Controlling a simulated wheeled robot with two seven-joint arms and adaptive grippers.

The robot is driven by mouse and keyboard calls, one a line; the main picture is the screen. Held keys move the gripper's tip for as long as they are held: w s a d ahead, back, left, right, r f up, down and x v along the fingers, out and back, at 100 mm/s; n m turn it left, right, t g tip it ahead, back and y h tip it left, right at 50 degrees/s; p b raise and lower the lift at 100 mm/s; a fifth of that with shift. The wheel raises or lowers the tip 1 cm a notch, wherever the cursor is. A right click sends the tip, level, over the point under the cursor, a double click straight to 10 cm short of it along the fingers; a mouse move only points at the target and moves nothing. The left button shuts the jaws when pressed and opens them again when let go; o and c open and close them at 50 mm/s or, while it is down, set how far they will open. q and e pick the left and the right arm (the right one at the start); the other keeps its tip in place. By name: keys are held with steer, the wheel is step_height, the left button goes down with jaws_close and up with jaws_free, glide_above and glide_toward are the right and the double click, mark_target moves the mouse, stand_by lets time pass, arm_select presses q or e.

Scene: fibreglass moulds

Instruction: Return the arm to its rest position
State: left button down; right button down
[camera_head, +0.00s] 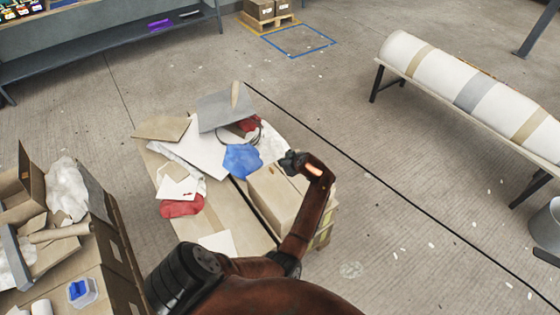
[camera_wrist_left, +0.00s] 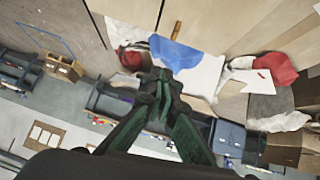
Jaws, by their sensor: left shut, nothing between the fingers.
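My left gripper (camera_head: 288,161) is at the end of the bent reddish-brown arm, above the right side of a cluttered cardboard box. In the left wrist view its dark green fingers (camera_wrist_left: 156,80) are together with nothing between them. A blue cloth (camera_head: 242,160) lies on the heap just left of the gripper; it also shows in the wrist view (camera_wrist_left: 178,53). The gripper appears apart from the heap, though the exact gap is hard to tell. My right gripper is not in view.
The heap also holds a grey sheet (camera_head: 226,106), a red cloth (camera_head: 182,206) and white scraps. Open boxes with crumpled paper (camera_head: 66,189) stand at left. A large wrapped roll (camera_head: 470,90) lies on a bench at right. Floor between the heap and bench is mostly clear.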

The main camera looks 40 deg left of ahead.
arm_select(q)
steer(key=s+f+m+h, duration=0.1)
steer(key=s+f+m, duration=0.2)
steer(key=s, duration=0.6)
steer(key=s+f+m+h, duration=0.1)
steer(key=s+f+m, duration=0.25)
steer(key=s, duration=0.45)
steer(key=s+d+m+h, duration=0.6)
steer(key=s+d+m, duration=0.4)
steer(key=s+d, duration=0.75)
step_height(320, 180, down, 28)
steer(key=s, duration=0.2)
steer(key=s+f+g, duration=0.2)
steer(key=s+f, duration=1.7)
steer(key=s, duration=0.1)
steer(key=shift+s+f+m, duration=0.15)
steer(key=shift+f+m, duration=0.1)
steer(key=shift+m, duration=0.1)
